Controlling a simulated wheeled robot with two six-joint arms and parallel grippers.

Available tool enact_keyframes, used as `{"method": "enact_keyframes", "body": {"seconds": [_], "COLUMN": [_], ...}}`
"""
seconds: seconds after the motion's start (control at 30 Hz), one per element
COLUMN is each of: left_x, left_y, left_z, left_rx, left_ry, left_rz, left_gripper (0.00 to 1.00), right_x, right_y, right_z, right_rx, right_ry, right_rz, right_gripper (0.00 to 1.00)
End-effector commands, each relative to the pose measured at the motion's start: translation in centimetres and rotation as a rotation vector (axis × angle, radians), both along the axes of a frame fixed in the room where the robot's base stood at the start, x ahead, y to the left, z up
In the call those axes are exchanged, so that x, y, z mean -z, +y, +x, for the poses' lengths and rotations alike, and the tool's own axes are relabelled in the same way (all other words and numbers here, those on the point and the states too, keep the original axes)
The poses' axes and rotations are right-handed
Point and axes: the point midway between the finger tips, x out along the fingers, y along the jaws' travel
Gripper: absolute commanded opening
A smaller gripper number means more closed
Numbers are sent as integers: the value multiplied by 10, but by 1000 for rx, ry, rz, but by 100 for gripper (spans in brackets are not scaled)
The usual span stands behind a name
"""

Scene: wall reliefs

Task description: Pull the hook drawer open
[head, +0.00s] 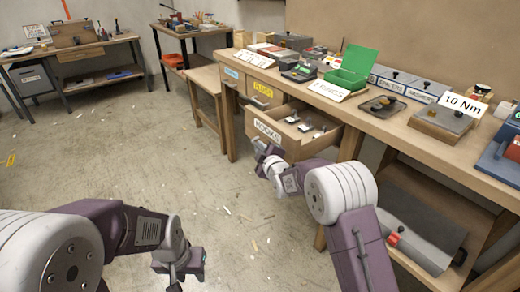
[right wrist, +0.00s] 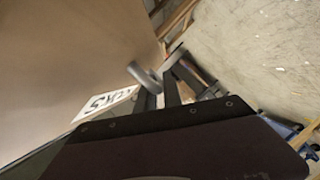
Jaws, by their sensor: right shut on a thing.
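The hook drawer (head: 298,148), labelled HOOKS, sticks out from the front of the long wooden bench, with several small parts visible inside. My right gripper (head: 262,151) is at its front, just below the label (head: 267,131). In the right wrist view the right gripper (right wrist: 160,88) is shut on a grey rounded piece, the drawer's handle (right wrist: 146,80), beside the drawer's label (right wrist: 108,101). The handle is mostly hidden in the head view. My left gripper (head: 182,272) hangs low over the floor, away from the bench; its jaw gap is unclear.
A drawer labelled PLUGS (head: 263,90) sits beyond the hook drawer. The bench top (head: 400,128) holds a green open box (head: 352,68), trays and signs. A grey case (head: 425,228) lies on the lower shelf. The floor (head: 100,165) left of the drawer is mostly clear, with small scraps.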

Motion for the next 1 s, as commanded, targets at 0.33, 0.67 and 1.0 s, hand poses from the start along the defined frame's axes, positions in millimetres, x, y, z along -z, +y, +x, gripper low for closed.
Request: {"method": "enact_keyframes", "body": {"seconds": [0.33,0.67,1.0], "left_x": [0,0,-4], "left_y": [0,0,0], "left_z": [0,0,0], "left_rx": [0,0,0], "left_ry": [0,0,0], "left_rz": [0,0,0], "left_gripper": [36,36,36], "right_x": [0,0,-4], "right_y": [0,0,-3], "right_z": [0,0,-11], "right_rx": [0,0,0], "right_ry": [1,0,0], "right_rz": [0,0,0], "right_gripper": [0,20,20]}}
